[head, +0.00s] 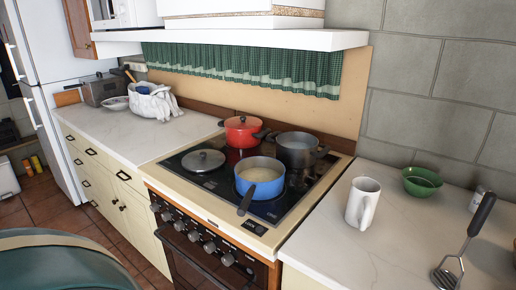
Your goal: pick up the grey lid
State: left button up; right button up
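The grey lid (203,160) lies flat on the black cooktop (224,193), at its left side, with its small knob on top. It is left of the blue pot and in front of the red pot, and nothing covers it. Neither of my grippers shows in the head view.
On the stove stand a blue pot (260,183) with its handle toward the front, a dark grey pot (296,152) and a red lidded pot (241,133). The left counter (120,133) is clear near the stove.

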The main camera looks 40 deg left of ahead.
aim_at(201, 160)
jog(key=u, duration=1.65)
